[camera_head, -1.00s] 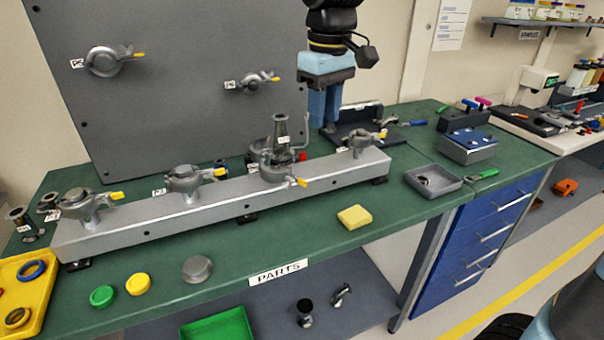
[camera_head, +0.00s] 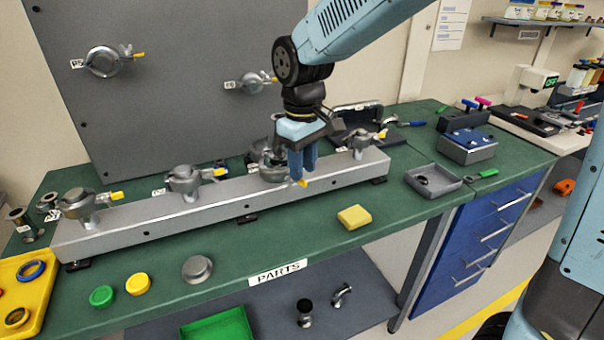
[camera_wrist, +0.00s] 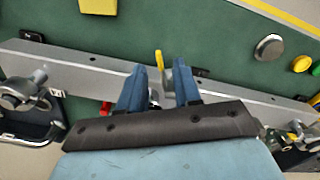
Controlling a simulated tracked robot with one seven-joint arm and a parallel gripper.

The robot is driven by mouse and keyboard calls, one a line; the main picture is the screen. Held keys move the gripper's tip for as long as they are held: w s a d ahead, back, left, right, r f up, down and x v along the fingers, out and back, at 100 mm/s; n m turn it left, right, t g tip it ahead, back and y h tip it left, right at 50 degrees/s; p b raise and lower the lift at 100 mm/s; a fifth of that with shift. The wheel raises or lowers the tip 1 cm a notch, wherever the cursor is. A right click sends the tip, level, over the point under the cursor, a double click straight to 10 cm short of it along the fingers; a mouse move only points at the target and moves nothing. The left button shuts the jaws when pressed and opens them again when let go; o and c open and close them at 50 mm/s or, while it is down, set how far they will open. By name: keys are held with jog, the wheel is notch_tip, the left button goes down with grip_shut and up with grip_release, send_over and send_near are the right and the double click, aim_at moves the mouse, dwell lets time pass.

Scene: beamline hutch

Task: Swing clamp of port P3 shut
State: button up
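The third port from the left on the rail, which I take to be P3, carries a grey clamp (camera_head: 270,160) with a yellow-tipped lever (camera_head: 302,183). My gripper (camera_head: 302,178) is low over the right side of this clamp, pointing down. In the wrist view, its two blue fingers (camera_wrist: 160,82) stand apart. The yellow lever tip (camera_wrist: 159,60) shows between and just beyond them. I cannot tell if either finger touches the lever. My gripper hides much of the clamp and the fitting on it, and the port's label is not readable.
Other clamped ports stand on the same rail (camera_head: 130,232), left (camera_head: 82,204), centre-left (camera_head: 185,180) and right (camera_head: 362,142). Two more clamps (camera_head: 105,62) are on the grey panel. A yellow block (camera_head: 354,217) and grey tray (camera_head: 433,180) lie in front.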

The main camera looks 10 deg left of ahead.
jog(key=shift+f, duration=1.4)
grip_shut()
jog(key=shift+a, duration=0.1)
dwell(0.4)
